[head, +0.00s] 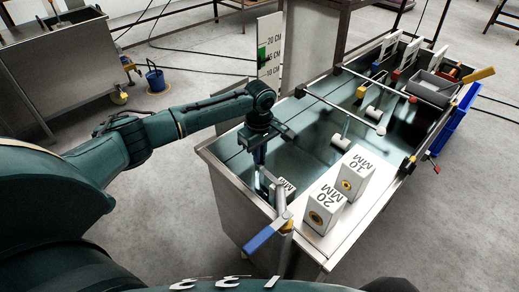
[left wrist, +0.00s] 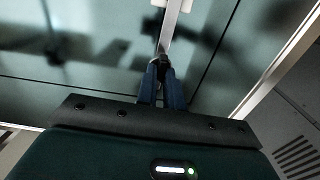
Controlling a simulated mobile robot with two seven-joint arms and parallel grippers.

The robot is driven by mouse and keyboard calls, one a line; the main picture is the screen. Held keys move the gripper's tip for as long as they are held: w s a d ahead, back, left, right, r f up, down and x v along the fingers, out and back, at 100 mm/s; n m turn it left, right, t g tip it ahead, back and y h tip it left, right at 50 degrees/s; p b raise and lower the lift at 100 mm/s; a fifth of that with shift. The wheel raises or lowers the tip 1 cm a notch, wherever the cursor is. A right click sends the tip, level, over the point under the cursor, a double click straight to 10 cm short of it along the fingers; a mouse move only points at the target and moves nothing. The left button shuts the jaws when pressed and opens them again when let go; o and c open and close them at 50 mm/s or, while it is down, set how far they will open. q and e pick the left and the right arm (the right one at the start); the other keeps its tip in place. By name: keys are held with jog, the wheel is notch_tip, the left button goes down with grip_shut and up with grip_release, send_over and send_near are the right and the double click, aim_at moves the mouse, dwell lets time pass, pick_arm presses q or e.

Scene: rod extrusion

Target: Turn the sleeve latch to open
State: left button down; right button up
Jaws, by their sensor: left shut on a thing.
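My left gripper (head: 259,158) points down over the near left part of the glossy table. In the left wrist view its two blue fingers (left wrist: 161,75) are closed on a small dark knob (left wrist: 163,58) at the end of a pale metal bar (left wrist: 174,22). Which part is the sleeve latch is not certain; the held bar may be it. A blue-handled lever (head: 265,232) with a metal upright (head: 280,200) stands at the table's near corner, just below the gripper. My right gripper is not in view.
White blocks marked 20 MM (head: 322,207) and 10 MM (head: 355,172) stand on the near ledge; a third is partly hidden by the lever. Rods and white cylinders (head: 340,142) lie across the table (head: 222,172). A yellow-handled lever (head: 478,75) and blue bins (head: 462,108) are far right.

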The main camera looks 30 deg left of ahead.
pick_arm(q)
jog(key=r+p, duration=0.1)
jog(key=p, duration=0.2)
jog(key=shift+s+m, duration=0.1)
jog(key=shift+m, duration=0.3)
jog(key=shift+p, duration=1)
jog(key=m+p, duration=0.1)
jog(key=p, duration=0.1)
jog(key=shift+d+f+p, duration=0.1)
jog(key=shift+p, duration=0.3)
jog(key=m+p, duration=0.2)
jog(key=shift+f+m, duration=0.25)
jog(key=shift+m, duration=0.05)
jog(key=shift+f+m+p, duration=0.1)
jog(key=shift+m+p, duration=0.45)
jog(key=shift+m, duration=0.35)
jog(key=m+p, duration=0.1)
jog(key=m, duration=0.2)
jog(key=shift+m, duration=0.3)
jog(key=m, duration=0.2)
jog(key=shift+m, duration=0.4)
jog(key=shift+f+m+p, duration=0.1)
jog(key=shift+m+p, duration=0.3)
jog(key=shift+m, duration=2.1)
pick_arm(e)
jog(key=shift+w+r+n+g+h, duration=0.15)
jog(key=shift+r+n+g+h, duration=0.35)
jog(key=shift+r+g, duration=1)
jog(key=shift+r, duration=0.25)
